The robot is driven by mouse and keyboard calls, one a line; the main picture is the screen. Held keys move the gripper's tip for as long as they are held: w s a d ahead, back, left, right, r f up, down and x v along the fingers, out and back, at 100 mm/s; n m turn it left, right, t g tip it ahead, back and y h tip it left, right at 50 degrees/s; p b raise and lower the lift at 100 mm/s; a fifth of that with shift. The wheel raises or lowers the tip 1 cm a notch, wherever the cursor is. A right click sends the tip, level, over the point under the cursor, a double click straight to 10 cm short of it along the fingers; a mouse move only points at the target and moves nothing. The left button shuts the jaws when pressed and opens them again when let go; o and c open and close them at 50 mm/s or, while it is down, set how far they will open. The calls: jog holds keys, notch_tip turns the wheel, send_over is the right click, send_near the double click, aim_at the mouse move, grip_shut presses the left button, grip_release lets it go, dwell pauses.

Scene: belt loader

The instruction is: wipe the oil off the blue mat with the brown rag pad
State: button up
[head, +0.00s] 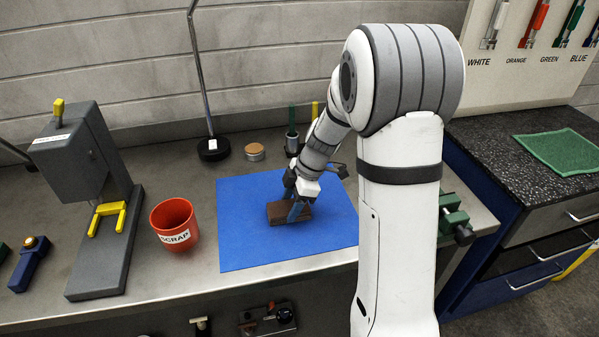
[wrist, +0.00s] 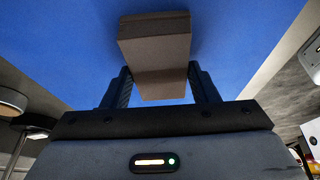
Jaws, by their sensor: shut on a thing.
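The blue mat (head: 245,245) lies flat on the grey bench in the head view and fills much of the wrist view (wrist: 75,45). The brown rag pad (head: 278,213) is a small block at the middle of the mat. My gripper (head: 296,207) is shut on the pad, with a finger on each side of it in the wrist view (wrist: 163,88). The pad seems to be on or just above the mat; I cannot tell which. No oil shows on the visible part of the mat; my arm and the pad hide some of it.
A red SCRAP cup (head: 175,226) stands left of the mat, beside a grey press (head: 80,160) with yellow parts. A lamp base (head: 213,149) and a round tin (head: 255,152) stand behind the mat. A green vise (head: 455,218) is at the right. A green cloth (head: 560,151) lies on the dark counter.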

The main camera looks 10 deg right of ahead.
aim_at(271, 210)
jog(key=a+b, duration=0.1)
jog(key=a, duration=0.3)
jog(key=shift+a+f, duration=0.1)
jog(key=shift+a+r, duration=0.15)
jog(key=shift+r, duration=0.2)
jog(key=shift+r+p, duration=1.4)
jog(key=shift+r, duration=2.5)
